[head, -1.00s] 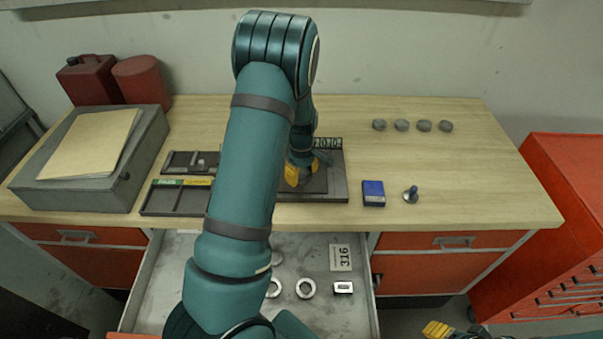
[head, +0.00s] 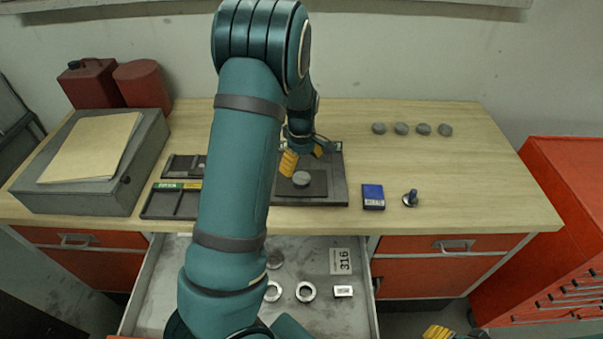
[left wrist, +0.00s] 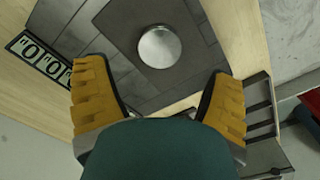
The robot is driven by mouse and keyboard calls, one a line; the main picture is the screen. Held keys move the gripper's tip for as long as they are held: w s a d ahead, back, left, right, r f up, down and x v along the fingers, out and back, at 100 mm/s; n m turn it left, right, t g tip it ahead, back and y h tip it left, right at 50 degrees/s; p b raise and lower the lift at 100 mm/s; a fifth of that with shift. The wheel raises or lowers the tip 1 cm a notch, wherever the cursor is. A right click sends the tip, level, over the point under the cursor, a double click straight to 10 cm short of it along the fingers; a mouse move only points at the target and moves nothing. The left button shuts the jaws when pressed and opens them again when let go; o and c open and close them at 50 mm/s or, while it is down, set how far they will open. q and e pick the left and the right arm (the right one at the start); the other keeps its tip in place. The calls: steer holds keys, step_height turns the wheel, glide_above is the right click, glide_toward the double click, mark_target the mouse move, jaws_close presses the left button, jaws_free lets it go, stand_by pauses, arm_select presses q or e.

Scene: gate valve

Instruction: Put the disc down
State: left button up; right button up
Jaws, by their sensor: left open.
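A grey disc (head: 301,179) lies on the dark pad (head: 318,187) of the black tray (head: 338,190) on the workbench. In the left wrist view the disc (left wrist: 160,46) shows whole, with bare pad around it. My left gripper (head: 303,158) is open and empty, just behind and above the disc. In the left wrist view its yellow fingers (left wrist: 160,95) are spread wide, apart from the disc. Yellow fingers of my right gripper (head: 437,331) show at the bottom edge, low in front of the bench; their opening is unclear.
Several grey discs (head: 412,129) stand in a row at the back right. A blue box (head: 373,196) and a small upright part (head: 410,197) are right of the tray. An open drawer (head: 200,270) below holds metal rings (head: 305,292).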

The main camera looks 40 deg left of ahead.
mark_target(302, 178)
arm_select(q)
step_height(302, 178, up, 6)
stand_by(0.8)
